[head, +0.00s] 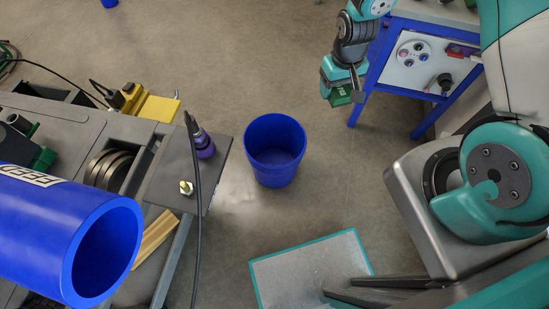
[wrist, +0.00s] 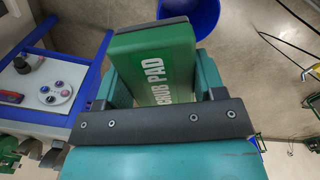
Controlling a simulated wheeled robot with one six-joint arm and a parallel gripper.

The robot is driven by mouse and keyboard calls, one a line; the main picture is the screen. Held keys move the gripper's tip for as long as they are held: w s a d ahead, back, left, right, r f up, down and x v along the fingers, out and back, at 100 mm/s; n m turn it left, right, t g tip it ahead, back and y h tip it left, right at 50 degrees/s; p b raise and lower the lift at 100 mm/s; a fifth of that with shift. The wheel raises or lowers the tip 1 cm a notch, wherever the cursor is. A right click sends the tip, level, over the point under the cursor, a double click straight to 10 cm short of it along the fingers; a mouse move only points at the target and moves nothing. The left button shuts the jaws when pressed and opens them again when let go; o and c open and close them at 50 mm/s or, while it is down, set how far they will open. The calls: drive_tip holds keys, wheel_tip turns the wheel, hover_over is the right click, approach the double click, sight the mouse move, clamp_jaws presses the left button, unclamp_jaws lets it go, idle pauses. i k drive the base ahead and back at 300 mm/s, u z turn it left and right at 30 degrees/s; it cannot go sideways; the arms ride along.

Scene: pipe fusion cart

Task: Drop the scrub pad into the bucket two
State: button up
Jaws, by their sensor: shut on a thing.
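The green scrub pad (wrist: 155,62) is held between the fingers of my gripper (wrist: 152,85) in the wrist view, with its white lettering partly readable. In the head view my gripper (head: 342,84) is at the upper right, beside a blue-framed cart, with the green pad (head: 341,96) showing at its tip. A blue bucket (head: 275,170) stands upright on the floor in the middle of the head view and looks empty. The gripper and pad are apart from it, up and to its right in the picture. Part of a blue bucket (wrist: 205,15) shows at the top of the wrist view. I see no number on the bucket.
A grey fusion machine (head: 75,130) with a large blue pipe (head: 70,235) fills the left. A black cable hangs left of the bucket. The blue-framed cart (head: 405,85) stands at the upper right. A teal-edged mat (head: 310,270) lies below the bucket. Floor around the bucket is clear.

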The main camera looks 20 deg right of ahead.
sight(275, 155)
drive_tip(key=z, duration=1.45)
drive_tip(key=i, duration=1.25)
drive_tip(key=u, duration=2.25)
